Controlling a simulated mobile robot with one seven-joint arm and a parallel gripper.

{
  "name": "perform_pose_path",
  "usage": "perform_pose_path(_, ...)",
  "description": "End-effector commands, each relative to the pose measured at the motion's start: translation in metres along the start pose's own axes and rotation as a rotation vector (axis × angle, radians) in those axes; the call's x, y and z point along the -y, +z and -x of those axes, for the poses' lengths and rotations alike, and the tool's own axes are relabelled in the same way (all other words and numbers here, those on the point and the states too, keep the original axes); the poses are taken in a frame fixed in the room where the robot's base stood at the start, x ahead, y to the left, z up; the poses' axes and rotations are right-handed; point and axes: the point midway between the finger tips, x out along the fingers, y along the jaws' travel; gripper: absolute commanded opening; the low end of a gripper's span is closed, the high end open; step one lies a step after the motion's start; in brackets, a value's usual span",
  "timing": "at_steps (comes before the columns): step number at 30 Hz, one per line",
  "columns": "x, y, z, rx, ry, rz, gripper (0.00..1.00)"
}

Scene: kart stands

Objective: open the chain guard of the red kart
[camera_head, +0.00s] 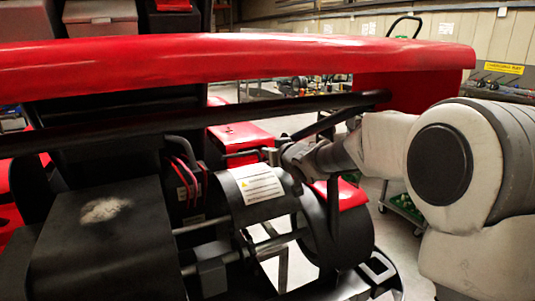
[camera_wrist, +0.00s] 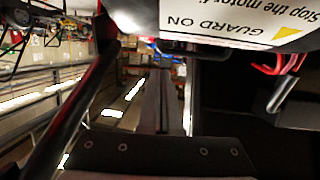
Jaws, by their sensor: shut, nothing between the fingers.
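The chain guard (camera_head: 258,208) is a dark curved cover on the red kart, at the middle of the head view. It bears a white warning label (camera_head: 258,184). It looks closed. In the wrist view the label (camera_wrist: 232,20) fills the top, upside down, with "GUARD ON" readable. My gripper (camera_head: 272,155) is at the guard's upper far edge in the head view, small and partly lost against dark parts. In the wrist view its fingers (camera_wrist: 160,95) are together and empty, below the label. I cannot tell whether they touch the guard.
A long red body panel (camera_head: 230,60) and a dark bar (camera_head: 200,118) cross above the guard. A black engine box (camera_head: 105,235) stands left, with red cables (camera_head: 186,178) beside the guard. A dark wheel-like part (camera_head: 345,235) is at right. Green-bottomed cart shelves stand behind.

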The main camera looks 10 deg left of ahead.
Motion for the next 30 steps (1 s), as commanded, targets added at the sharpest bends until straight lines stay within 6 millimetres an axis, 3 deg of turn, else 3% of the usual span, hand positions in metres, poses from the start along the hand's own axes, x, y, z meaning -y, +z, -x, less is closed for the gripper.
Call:
perform_pose_path(3, 0.000, -0.005, 0.025, -0.001, 0.000, 0.002, 0.00)
perform_pose_path(9, 0.000, -0.009, 0.058, 0.000, 0.000, 0.001, 0.00)
perform_pose_path(19, -0.005, -0.008, 0.076, -0.004, 0.023, -0.054, 0.00)
perform_pose_path(23, -0.018, -0.005, 0.075, -0.014, 0.087, -0.224, 0.00)
perform_pose_path(30, -0.029, 0.007, 0.077, -0.008, 0.176, -0.693, 0.00)
